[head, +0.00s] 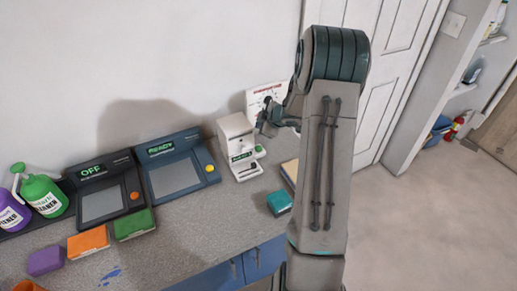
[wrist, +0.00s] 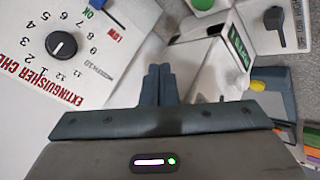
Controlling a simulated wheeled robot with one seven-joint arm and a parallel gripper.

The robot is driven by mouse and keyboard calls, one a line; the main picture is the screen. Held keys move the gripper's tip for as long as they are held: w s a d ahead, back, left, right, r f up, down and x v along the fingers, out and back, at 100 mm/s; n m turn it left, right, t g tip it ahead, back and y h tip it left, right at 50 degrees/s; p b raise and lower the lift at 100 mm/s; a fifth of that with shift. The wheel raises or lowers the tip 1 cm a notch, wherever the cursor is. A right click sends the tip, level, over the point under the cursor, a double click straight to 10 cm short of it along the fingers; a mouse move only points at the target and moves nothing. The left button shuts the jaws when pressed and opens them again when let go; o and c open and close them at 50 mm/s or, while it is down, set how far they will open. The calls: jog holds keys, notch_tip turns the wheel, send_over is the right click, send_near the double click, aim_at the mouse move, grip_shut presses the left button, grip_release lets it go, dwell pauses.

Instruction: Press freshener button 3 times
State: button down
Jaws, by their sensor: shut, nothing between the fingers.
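The white device with a small green display (head: 241,156), which looks like the freshener, stands against the wall on the counter. Its round green button (head: 258,148) shows low on its front. In the wrist view the white housing and its lit display (wrist: 238,48) are at upper right, and the green button (wrist: 203,4) is cut by the top edge. My gripper (head: 265,124) is beside the device's upper right in the head view. In the wrist view its two dark fingers (wrist: 158,72) are together, empty, and appear apart from the button.
Left of the device are a READY panel with a yellow button (head: 210,168) and an OFF panel with an orange button (head: 134,196). A teal block (head: 279,203) lies to its front right. A dial panel (wrist: 62,45) fills the wrist view's left. Bottles (head: 43,195) stand far left.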

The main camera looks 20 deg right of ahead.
jog(key=b, duration=0.7)
send_over(261, 149)
notch_tip(261, 149, down, 8)
jog(key=shift+a+r, duration=0.1)
jog(key=shift+r, duration=0.1)
jog(key=shift+f, duration=0.35)
dwell(1.2)
jog(key=shift+f+b, duration=0.4)
jog(key=shift+f+b, duration=0.3)
jog(key=shift+f, duration=0.15)
dwell(0.4)
jog(key=shift+r, duration=0.15)
dwell(0.3)
jog(key=shift+r+p, duration=0.75)
jog(key=shift+p, duration=0.3)
